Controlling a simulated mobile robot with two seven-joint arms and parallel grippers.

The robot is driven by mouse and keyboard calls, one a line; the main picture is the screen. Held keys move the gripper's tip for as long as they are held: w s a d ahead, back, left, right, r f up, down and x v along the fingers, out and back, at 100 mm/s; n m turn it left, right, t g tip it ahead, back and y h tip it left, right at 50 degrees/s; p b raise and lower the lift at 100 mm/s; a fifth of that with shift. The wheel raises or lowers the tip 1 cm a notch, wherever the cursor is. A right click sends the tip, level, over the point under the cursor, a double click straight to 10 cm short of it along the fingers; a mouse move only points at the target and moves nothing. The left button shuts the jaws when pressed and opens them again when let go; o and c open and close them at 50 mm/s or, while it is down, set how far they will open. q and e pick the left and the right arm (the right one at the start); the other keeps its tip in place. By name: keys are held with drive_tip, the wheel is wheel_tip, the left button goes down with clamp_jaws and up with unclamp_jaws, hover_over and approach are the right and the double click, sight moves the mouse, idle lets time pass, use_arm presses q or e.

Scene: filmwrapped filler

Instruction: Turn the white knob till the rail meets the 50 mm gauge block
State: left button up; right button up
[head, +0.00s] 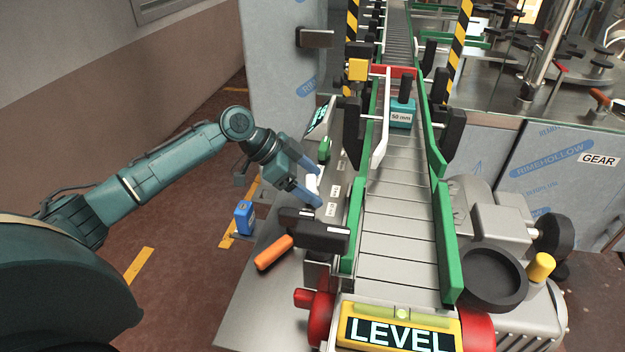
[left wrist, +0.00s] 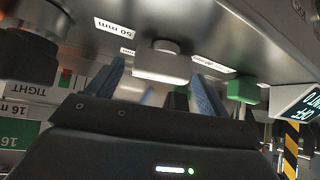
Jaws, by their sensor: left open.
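The white knob (head: 313,184) sits on the left side of the conveyor frame. My left gripper (head: 311,184) is open there, one finger on each side of it. In the left wrist view the knob (left wrist: 163,64) shows between the spread fingertips (left wrist: 160,80), with a gap on both sides. The white rail (head: 380,133) runs along the left of the rollers. The teal 50 mm gauge block (head: 401,117), with a black grip on top, stands on the rollers just right of the rail. Whether they touch is hard to tell. My right gripper is out of view.
A green knob (head: 324,149) and a tilted display (head: 320,117) lie just beyond the white knob. A blue box (head: 244,217) is left of the frame. A yellow LEVEL unit (head: 399,327) is at the front.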

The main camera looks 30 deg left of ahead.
use_arm(q)
drive_tip(key=shift+w+d+f, duration=0.1)
drive_tip(key=shift+d+f, duration=0.15)
drive_tip(key=shift+f, duration=0.05)
drive_tip(key=shift+c, duration=0.2)
drive_tip(key=c, duration=1)
drive_tip(key=shift+o, duration=0.3)
drive_tip(key=shift+f+m+g+b, duration=0.1)
drive_tip(key=shift+m+g+b, duration=0.2)
drive_tip(key=shift+m+b, duration=0.15)
drive_tip(key=shift+m+g, duration=0.3)
drive_tip(key=shift+m, duration=0.05)
drive_tip(key=o, duration=1)
